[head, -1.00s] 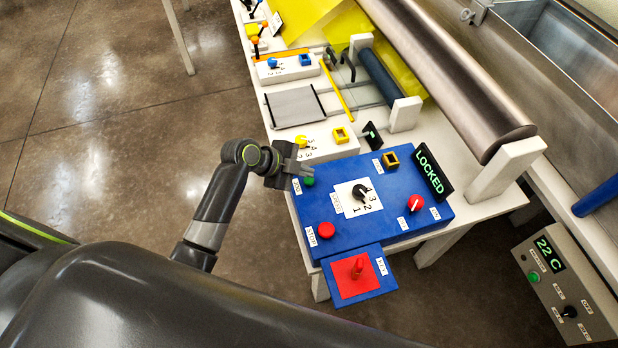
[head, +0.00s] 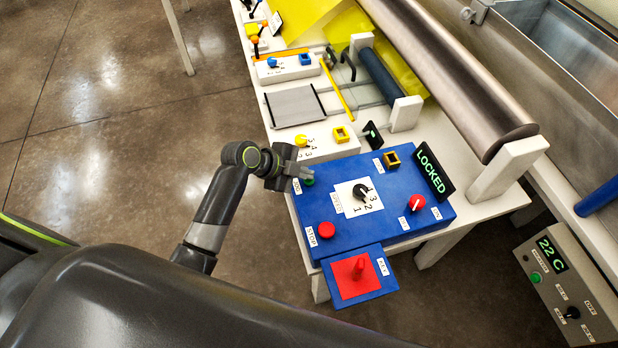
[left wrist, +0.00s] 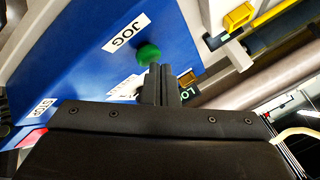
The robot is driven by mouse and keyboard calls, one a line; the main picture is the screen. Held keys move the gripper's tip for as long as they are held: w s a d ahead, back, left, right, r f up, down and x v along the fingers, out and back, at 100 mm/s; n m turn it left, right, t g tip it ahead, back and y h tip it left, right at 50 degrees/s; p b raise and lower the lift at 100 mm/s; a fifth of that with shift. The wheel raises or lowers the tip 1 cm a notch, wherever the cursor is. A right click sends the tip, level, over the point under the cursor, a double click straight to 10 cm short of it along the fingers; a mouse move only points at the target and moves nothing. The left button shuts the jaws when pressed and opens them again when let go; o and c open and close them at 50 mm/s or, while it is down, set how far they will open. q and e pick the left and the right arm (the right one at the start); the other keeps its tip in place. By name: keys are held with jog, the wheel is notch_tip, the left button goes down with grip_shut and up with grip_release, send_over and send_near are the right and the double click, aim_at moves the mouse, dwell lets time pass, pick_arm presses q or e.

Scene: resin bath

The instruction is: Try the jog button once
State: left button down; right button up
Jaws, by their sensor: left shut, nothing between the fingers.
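The green jog button (head: 308,181) sits at the upper left corner of the blue control box (head: 340,228). In the left wrist view the green button (left wrist: 148,54) stands beside its JOG label (left wrist: 126,32). My left gripper (head: 303,172) is shut and empty. In the left wrist view its fingertips (left wrist: 160,70) are right by the button and hide part of its lower edge. I cannot tell whether they touch it. My right gripper is not in view.
The box also carries a red stop button (head: 326,230), a black numbered dial (head: 361,193), a red knob (head: 417,203) and a LOCKED display (head: 434,172). A red key plate (head: 356,276) sits at the front. A long metal roller (head: 450,75) lies behind.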

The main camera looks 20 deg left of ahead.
pick_arm(q)
jog(key=shift+f+b, duration=0.3)
jog(key=shift+f, duration=0.1)
dwell(0.5)
jog(key=shift+r+p, duration=0.85)
jog(key=shift+r, duration=0.1)
notch_tip(320, 180, up, 5)
jog(key=p, duration=0.4)
dwell(0.6)
